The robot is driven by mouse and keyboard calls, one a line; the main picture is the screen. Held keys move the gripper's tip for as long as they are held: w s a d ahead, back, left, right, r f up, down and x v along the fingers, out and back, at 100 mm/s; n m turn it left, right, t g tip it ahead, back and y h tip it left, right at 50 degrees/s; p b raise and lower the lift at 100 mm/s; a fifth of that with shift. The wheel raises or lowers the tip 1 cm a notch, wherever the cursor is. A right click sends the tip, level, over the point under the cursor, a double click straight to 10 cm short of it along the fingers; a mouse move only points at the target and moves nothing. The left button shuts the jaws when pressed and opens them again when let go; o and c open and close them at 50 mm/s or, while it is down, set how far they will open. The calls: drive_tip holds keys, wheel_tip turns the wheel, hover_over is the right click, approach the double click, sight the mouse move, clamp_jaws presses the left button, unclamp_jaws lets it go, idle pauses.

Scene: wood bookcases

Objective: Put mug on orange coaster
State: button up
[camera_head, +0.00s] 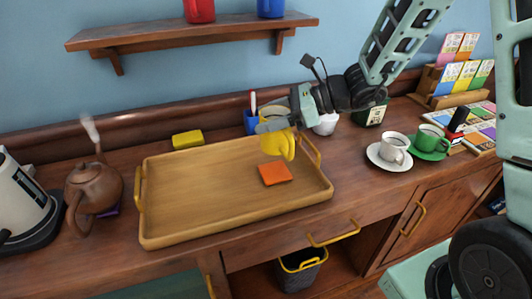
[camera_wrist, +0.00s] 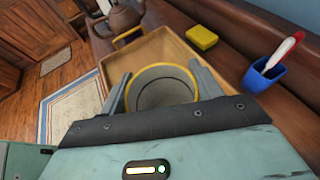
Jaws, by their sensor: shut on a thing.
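A yellow mug (camera_head: 276,146) is held in my gripper (camera_head: 272,124), above the right part of the wooden tray. The gripper's two fingers sit on either side of the mug, as the wrist view shows with the mug's round yellow rim (camera_wrist: 163,72) between the fingertips (camera_wrist: 160,88). The orange coaster (camera_head: 275,173) lies flat in the tray, just below the mug in the head view, and the mug appears apart from it. The coaster is not visible in the wrist view, where the mug and gripper block part of the tray.
The wooden tray (camera_head: 195,222) has raised walls and yellow handles. A yellow block (camera_head: 187,139) and a blue cup (camera_head: 250,125) stand behind it. A brown teapot (camera_head: 95,187) is at left. A white cup (camera_head: 394,148) and green cup (camera_head: 431,141) stand at right.

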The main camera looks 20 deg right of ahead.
sight(269, 145)
wheel_tip(269, 145, down, 8)
drive_tip(key=shift+r, duration=0.2)
drive_tip(key=shift+f+b, duration=0.1)
drive_tip(key=shift+b, duration=0.2)
drive_tip(key=o, duration=1.2)
